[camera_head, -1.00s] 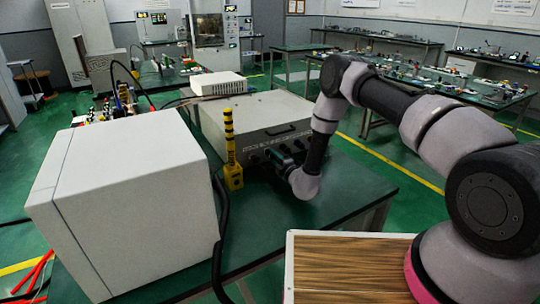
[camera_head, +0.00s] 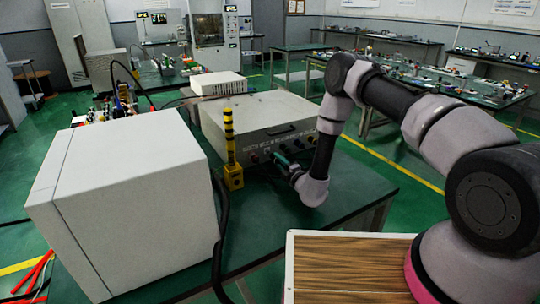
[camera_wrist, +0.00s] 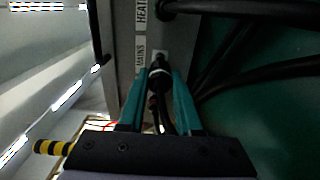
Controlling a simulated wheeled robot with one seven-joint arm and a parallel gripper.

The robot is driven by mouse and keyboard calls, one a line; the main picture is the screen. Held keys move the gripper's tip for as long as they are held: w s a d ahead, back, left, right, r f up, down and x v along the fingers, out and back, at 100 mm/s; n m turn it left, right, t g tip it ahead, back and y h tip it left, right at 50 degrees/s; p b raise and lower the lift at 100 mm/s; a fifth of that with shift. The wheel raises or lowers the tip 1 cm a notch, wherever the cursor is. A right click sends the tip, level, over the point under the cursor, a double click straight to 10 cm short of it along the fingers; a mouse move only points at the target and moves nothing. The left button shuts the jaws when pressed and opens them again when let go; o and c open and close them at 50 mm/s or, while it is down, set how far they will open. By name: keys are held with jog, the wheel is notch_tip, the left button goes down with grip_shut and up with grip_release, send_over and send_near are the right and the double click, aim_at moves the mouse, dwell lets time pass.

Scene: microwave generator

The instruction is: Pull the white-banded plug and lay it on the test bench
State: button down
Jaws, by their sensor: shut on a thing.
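The white-banded plug (camera_wrist: 158,74) is black with a pale ring and sits between the teal fingers of my gripper (camera_wrist: 158,80) in the wrist view. Its cable runs back between the fingers. My gripper is shut on it, just in front of the grey generator box's panel (camera_wrist: 121,35), near the MAINS label. I cannot tell whether the plug's tip is clear of its socket. In the head view my gripper (camera_head: 282,159) is beside the front of the grey box (camera_head: 255,115), low above the green test bench (camera_head: 350,190); the plug is too small to make out there.
A yellow-and-black striped post (camera_head: 230,150) stands left of my gripper. A large white cabinet (camera_head: 125,200) fills the left. Another black plug and cable (camera_wrist: 200,10) run beside mine in the wrist view. The bench's right part is bare.

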jog(key=shift+s+d, duration=0.4)
jog(key=shift+s, duration=0.2)
jog(key=shift+d, duration=0.1)
dwell(0.5)
jog(key=shift+f, duration=0.45)
jog(key=shift+s+f, duration=0.1)
jog(key=shift+f, duration=0.1)
